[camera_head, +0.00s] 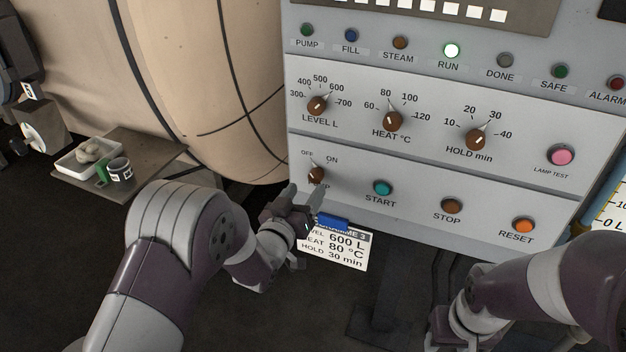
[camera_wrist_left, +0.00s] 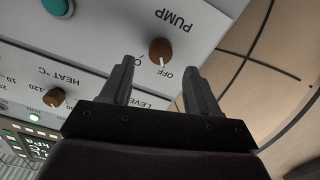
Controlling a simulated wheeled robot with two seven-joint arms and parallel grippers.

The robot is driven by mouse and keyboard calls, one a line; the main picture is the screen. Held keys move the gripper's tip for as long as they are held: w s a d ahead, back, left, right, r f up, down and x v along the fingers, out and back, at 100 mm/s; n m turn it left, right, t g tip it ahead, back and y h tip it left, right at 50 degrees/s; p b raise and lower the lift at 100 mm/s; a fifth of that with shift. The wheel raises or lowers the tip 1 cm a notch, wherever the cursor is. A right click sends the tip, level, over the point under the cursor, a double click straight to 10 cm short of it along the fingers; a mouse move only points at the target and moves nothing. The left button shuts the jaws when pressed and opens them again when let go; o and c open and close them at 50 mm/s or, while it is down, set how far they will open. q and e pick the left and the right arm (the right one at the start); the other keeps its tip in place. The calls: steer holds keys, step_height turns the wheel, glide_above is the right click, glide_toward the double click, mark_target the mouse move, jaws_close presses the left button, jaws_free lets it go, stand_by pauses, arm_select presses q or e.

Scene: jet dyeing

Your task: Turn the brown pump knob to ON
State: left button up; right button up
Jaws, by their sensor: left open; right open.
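The brown pump knob (camera_head: 316,175) sits at the lower left of the control panel, under the OFF and ON marks. Its white pointer is toward OFF. It also shows in the left wrist view (camera_wrist_left: 160,51), where the panel appears upside down and a finger partly covers the ON mark. My left gripper (camera_head: 305,197) is open and empty just below and in front of the knob. In the left wrist view its fingers (camera_wrist_left: 158,70) are spread to either side of the knob's line, apart from it. My right gripper (camera_head: 438,326) is low at the bottom edge, its fingers mostly out of frame.
The START button (camera_head: 382,188) is right of the knob, with STOP (camera_head: 451,206) and RESET (camera_head: 523,225) beyond. LEVEL (camera_head: 317,105), HEAT (camera_head: 392,122) and HOLD (camera_head: 480,140) knobs sit above. A recipe card (camera_head: 338,248) hangs below the panel. A beige vessel (camera_head: 215,90) stands left.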

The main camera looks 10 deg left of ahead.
mark_target(314, 179)
arm_select(q)
steer(key=x, duration=0.5)
steer(key=shift+w, duration=0.3)
steer(key=shift+c, duration=0.2)
steer(key=c, duration=1)
